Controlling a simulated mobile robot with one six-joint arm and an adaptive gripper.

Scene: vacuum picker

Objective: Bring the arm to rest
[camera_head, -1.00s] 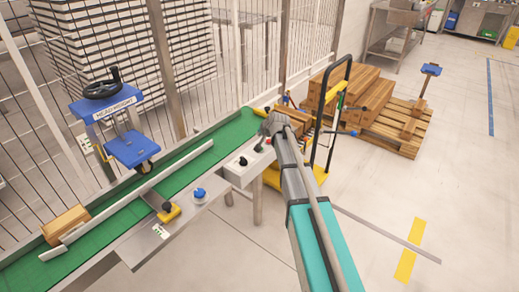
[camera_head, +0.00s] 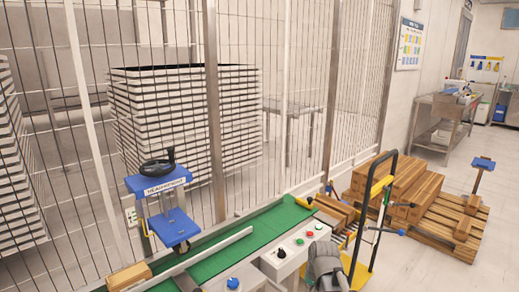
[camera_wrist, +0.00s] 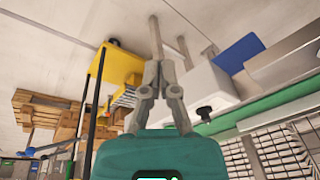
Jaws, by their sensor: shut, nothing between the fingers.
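My gripper (camera_wrist: 159,76) shows in the wrist view with its two grey fingers together and nothing between them. It points away over the pale floor, apart from the table legs and yellow cart behind it. In the head view, a grey end part of my arm (camera_head: 326,262) shows at the bottom edge, in front of the control box. The fingers cannot be made out there, and the rest of the arm is out of frame.
A green conveyor (camera_head: 225,255) runs along a wire fence, with a control box (camera_head: 290,254) beside it. The yellow cart (camera_head: 384,215) and a pallet (camera_head: 450,232) of brown boxes stand right. A blue-topped height device (camera_head: 155,185) stands left.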

